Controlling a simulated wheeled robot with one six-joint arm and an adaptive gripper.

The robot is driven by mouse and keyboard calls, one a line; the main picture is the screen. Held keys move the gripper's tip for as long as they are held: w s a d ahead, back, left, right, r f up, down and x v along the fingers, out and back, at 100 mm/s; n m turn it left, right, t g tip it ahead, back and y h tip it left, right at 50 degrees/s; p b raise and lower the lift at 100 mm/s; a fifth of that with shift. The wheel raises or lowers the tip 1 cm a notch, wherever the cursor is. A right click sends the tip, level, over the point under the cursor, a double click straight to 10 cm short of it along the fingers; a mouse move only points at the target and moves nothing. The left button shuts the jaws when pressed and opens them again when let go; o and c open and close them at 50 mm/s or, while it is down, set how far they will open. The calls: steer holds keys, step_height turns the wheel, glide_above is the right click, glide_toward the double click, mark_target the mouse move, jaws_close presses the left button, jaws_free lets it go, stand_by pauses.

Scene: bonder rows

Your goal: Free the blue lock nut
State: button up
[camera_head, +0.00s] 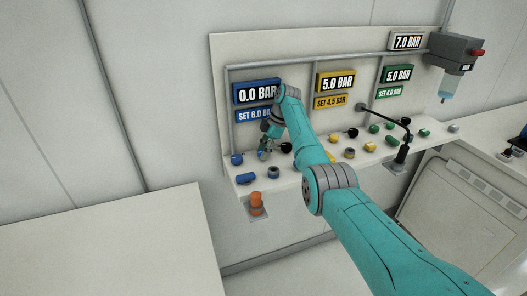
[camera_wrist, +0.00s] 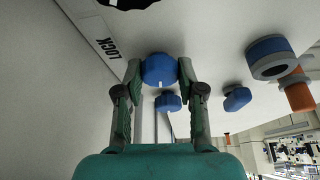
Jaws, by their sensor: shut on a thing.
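My gripper (camera_wrist: 160,68) has its two fingertips on opposite sides of a round blue knob-like part (camera_wrist: 160,71) with a short white mark, beside a white LOCK label (camera_wrist: 105,38). I take this part to be the blue lock nut. In the head view my gripper (camera_head: 264,153) is low over the left end of the shelf, and the nut cannot be made out there. The blue display (camera_head: 257,92) above reads 0.0 BAR, and the plate (camera_head: 254,115) under it reads SET, with 6.0 partly legible.
A smaller blue knob (camera_wrist: 168,102) lies just past the nut. Another blue part (camera_wrist: 237,98), a blue-and-grey ring (camera_wrist: 270,56) and an orange part (camera_wrist: 298,92) are to the right. Yellow and green knobs (camera_head: 369,146) and a black bent arm (camera_head: 388,117) stand farther right.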

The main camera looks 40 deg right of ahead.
stand_by(0.3)
steer(key=o, duration=1.1)
steer(key=shift+o, duration=0.2)
steer(key=v, duration=1.2)
steer(key=shift+f, duration=0.1)
